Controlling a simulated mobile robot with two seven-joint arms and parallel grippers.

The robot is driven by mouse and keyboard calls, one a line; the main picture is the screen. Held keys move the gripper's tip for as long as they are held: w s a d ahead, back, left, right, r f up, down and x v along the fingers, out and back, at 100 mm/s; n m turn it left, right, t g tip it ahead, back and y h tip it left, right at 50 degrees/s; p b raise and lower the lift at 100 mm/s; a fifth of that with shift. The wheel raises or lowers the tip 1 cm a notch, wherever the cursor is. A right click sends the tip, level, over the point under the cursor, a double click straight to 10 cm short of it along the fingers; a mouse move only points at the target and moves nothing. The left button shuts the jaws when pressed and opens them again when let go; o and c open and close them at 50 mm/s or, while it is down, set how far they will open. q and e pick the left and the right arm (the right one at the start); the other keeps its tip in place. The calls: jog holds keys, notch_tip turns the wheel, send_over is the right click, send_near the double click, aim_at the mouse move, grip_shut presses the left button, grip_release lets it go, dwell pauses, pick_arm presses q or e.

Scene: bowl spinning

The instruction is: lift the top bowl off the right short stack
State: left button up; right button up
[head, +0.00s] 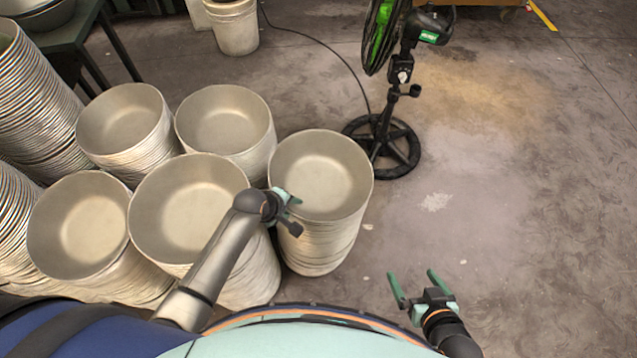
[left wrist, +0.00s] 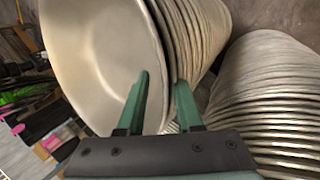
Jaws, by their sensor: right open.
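The right short stack (head: 318,245) is a pile of nested pale metal bowls standing on the floor, rightmost of the stacks. Its top bowl (head: 318,165) is empty and faces up. My left gripper (head: 292,212) is at the near-left rim of this bowl. In the left wrist view, one finger is inside the top bowl (left wrist: 95,60) and the other is outside, with the rim between them. The left gripper (left wrist: 163,90) looks open, with gaps beside the rim. My right gripper (head: 414,282) is open and empty above the floor, right of the stack.
Other bowl stacks stand close on the left, the nearest one (head: 250,270) beside the right stack. A black fan (head: 385,130) stands just behind it, with a cable on the floor. A dark table (head: 75,35) is at the back left. The floor at right is clear.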

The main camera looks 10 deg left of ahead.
pick_arm(q)
grip_shut()
dwell(0.8)
jog(key=shift+w+r, duration=0.1)
dwell(0.4)
